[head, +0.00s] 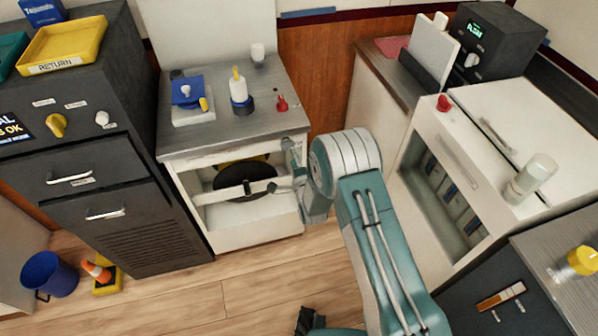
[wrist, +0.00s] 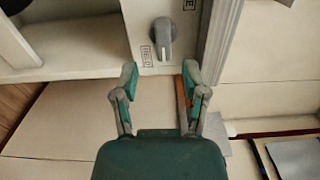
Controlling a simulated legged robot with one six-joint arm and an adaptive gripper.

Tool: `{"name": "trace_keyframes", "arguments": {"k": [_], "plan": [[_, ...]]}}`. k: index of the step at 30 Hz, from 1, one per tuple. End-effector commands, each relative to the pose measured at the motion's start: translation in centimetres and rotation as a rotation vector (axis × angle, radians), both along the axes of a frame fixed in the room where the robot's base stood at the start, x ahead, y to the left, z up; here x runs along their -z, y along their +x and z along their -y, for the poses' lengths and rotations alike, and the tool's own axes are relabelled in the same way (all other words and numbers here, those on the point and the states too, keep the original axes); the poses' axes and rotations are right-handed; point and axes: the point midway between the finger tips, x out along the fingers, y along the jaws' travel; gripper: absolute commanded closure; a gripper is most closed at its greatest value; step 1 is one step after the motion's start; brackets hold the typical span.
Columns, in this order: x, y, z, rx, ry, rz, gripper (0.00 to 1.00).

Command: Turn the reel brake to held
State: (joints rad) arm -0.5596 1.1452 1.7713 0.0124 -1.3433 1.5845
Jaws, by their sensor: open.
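The reel brake shows in the wrist view as a grey knob (wrist: 162,40) on a white panel. Its grip stands roughly upright in the picture; which end is the pointer I cannot tell. One label (wrist: 146,55) sits close to its lower left and another (wrist: 189,5) at its upper right; both are too small to read surely. My gripper (wrist: 160,76) is open and empty, with its fingers spread below the knob in the picture, not around it. In the head view, my gripper (head: 281,166) is at the right front of the reel cabinet (head: 255,233) and hides the knob.
A dark reel (head: 243,181) sits inside the cabinet's opening. The cabinet top holds a blue-and-white device (head: 188,95), a white bottle (head: 240,92) and a small red item (head: 282,103). A dark drawer unit (head: 90,170) stands left and a white cabinet (head: 430,190) right.

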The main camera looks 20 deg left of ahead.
Motion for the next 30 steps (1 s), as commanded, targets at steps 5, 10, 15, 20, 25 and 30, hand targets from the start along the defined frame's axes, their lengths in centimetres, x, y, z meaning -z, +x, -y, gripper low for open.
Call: {"name": "trace_keyframes", "arguments": {"k": [5, 10, 15, 20, 25, 30], "plan": [[0.1, -2.9, 1.9, 0.001, -0.002, -0.003, 0.43], [0.1, -4.7, 3.0, 0.002, -0.002, -0.003, 0.43], [0.1, -5.3, 3.4, 0.002, 0.000, -0.002, 0.43], [0.1, -5.3, 3.4, 0.002, 0.000, -0.002, 0.43], [0.2, -5.3, 3.4, 0.002, 0.000, -0.002, 0.43], [-0.1, -5.1, 3.4, 0.005, -0.006, -0.002, 0.43]]}}
